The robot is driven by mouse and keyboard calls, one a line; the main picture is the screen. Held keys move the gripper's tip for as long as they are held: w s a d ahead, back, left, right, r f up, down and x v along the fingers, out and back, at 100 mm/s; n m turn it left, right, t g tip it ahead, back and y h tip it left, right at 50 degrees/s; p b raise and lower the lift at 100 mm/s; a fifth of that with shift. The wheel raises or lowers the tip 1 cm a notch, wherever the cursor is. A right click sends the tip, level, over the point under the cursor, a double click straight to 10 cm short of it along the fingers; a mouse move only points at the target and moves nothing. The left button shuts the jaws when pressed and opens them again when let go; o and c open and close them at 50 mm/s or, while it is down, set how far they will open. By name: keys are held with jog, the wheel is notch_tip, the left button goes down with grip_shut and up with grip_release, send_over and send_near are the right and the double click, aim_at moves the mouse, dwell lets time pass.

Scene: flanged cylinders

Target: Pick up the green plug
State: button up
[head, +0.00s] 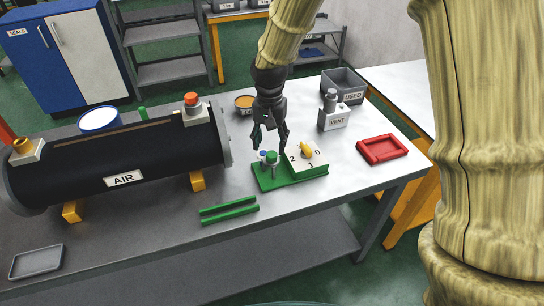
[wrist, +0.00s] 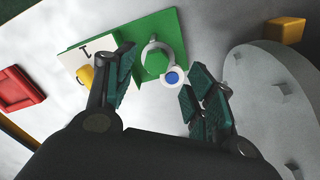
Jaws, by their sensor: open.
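The green plug (head: 272,157) is a small green-topped piece standing on the left part of the green base (head: 290,181) on the table. In the wrist view its green top (wrist: 156,62) shows inside a pale grey ring. A small blue-topped piece (head: 263,153) stands right beside it; this blue top (wrist: 172,78) also shows in the wrist view. My gripper (head: 270,143) points down just above these two pieces. Its fingers (wrist: 162,68) are spread and empty, with the green top and the blue top between them in the wrist view. The plug's lower part is hidden from above.
A white block marked 0, 1, 2 with a yellow knob (head: 306,149) shares the base. A black AIR tank (head: 120,160) lies left. A white VENT piece (head: 334,119), a grey USED bin (head: 343,83) and a red tray (head: 382,149) stand right. A green channel (head: 229,210) lies in front.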

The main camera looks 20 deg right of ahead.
aim_at(272, 155)
jog(key=shift+s+d+f+p, duration=0.15)
jog(key=shift+f+p, duration=0.7)
jog(key=shift+f, duration=1.55)
grip_shut()
jog(key=shift+r, duration=0.1)
jog(key=shift+r+b, duration=0.55)
jog(key=shift+r, duration=0.3)
jog(key=shift+s+a+r+b, duration=0.15)
jog(key=shift+r+b, duration=0.15)
jog(key=shift+r, duration=0.1)
jog(key=shift+s+a+r+b, duration=0.15)
jog(key=shift+r+b, duration=0.1)
jog(key=shift+r, duration=0.15)
jog(key=s+a+r+b, duration=0.1)
jog(key=s+a+b, duration=0.2)
jog(key=s+a, duration=0.7)
jog(key=shift+s+a+r, duration=0.2)
jog(key=shift+s+r, duration=0.1)
jog(key=shift+s, duration=0.1)
